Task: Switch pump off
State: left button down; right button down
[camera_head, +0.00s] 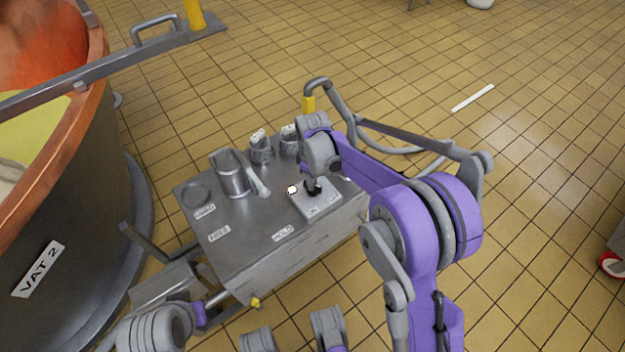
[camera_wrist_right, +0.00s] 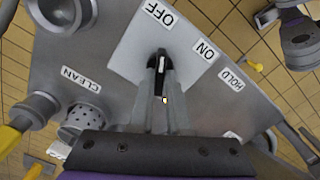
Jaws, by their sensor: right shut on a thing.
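The pump switch panel (camera_head: 325,205) is a pale plate on the metal cart's top. In the right wrist view the switch plate (camera_wrist_right: 125,52) carries an OFF label (camera_wrist_right: 160,12) and an ON label (camera_wrist_right: 205,50). My right gripper (camera_head: 313,188) reaches down onto the plate. In the right wrist view its fingers (camera_wrist_right: 161,68) are shut on the dark switch lever (camera_wrist_right: 161,53), which stands between them. The fingers cover much of the lever, so I cannot tell which label it is set to. Part of my left arm shows at the lower left, but I cannot make out its gripper.
The metal cart (camera_head: 245,245) also holds a metal cup (camera_head: 232,175) and several small containers at its back. A copper vat (camera_head: 60,160) labelled VAT 2 stands at the left. Tiled floor (camera_head: 540,170) lies open to the right.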

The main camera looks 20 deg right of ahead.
dwell(0.3)
jog(key=c, duration=0.9)
grip_release()
notch_tip(320, 180, up, 11)
jog(key=p, duration=0.2)
jog(key=shift+p, duration=0.4)
jog(key=shift+f, duration=0.1)
